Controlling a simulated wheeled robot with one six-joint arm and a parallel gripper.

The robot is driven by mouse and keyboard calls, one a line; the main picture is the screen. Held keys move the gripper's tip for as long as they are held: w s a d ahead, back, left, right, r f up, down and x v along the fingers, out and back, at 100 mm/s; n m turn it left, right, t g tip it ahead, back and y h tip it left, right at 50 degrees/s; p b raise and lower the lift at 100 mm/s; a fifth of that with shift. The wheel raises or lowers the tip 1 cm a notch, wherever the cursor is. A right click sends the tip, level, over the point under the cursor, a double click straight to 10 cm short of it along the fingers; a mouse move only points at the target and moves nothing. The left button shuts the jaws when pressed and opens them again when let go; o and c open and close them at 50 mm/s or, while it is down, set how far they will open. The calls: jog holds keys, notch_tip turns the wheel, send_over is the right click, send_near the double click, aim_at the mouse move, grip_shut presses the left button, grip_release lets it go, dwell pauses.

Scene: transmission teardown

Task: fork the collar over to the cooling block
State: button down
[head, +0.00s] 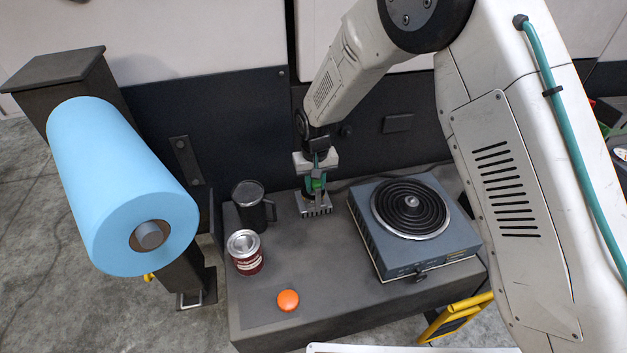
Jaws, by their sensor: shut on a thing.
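My gripper (317,172) is at the back of the bench, shut on a slim green-handled tool, apparently the fork (318,185). The tool points down just above a small grey finned block (314,209), which looks like the cooling block. The tool's lower end overlaps the block in this view, so I cannot tell whether they touch. I cannot make out the collar. If it is at the tool's tip, it is too small or hidden to tell.
A blue-grey hot plate (396,255) with a dark coil stands right of the block. The bench (325,275) is clear between. A blue roll (105,190) stands left.

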jog(key=s+d, duration=0.2)
jog(key=s, duration=0.5)
jog(key=shift+d, duration=0.15)
dwell(0.7)
jog(key=shift+r, duration=0.15)
jog(key=shift+r, duration=2.9)
jog(key=shift+s, duration=0.1)
